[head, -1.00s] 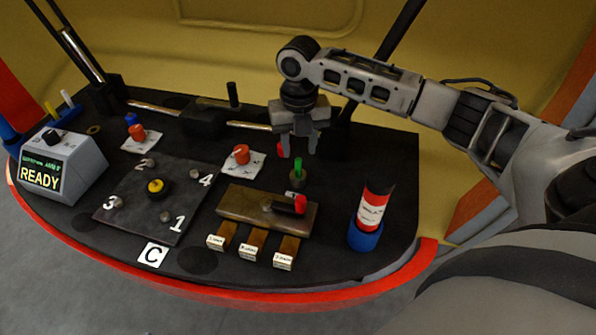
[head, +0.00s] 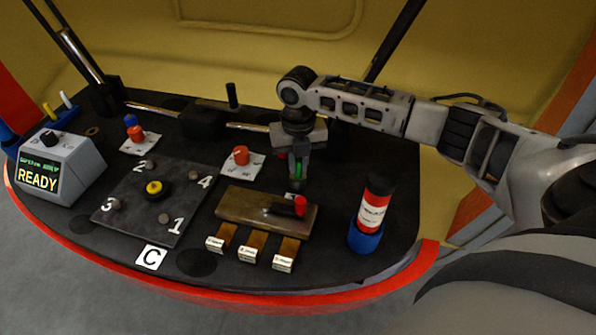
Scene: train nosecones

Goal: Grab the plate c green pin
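The green pin (head: 298,168) stands upright on the dark console, just behind the brown block. Its lower part and its small holder are mostly hidden by my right gripper. My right gripper (head: 298,178) points down from above with its fingers close together around the pin, and it looks shut on it. The square dark plate (head: 135,205), marked 1 to 4, lies left of the brown block, with a white C label (head: 151,257) in front of it. A yellow-topped black knob (head: 155,188) sits mid-plate. My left gripper is not in view.
A brown block (head: 240,205) with a red-tipped black handle (head: 300,206) and labelled tabs lies in front of the gripper. A red and black cylinder (head: 374,208) stands in a blue holder at right. A red knob (head: 241,156) and a READY display box (head: 60,165) are to the left.

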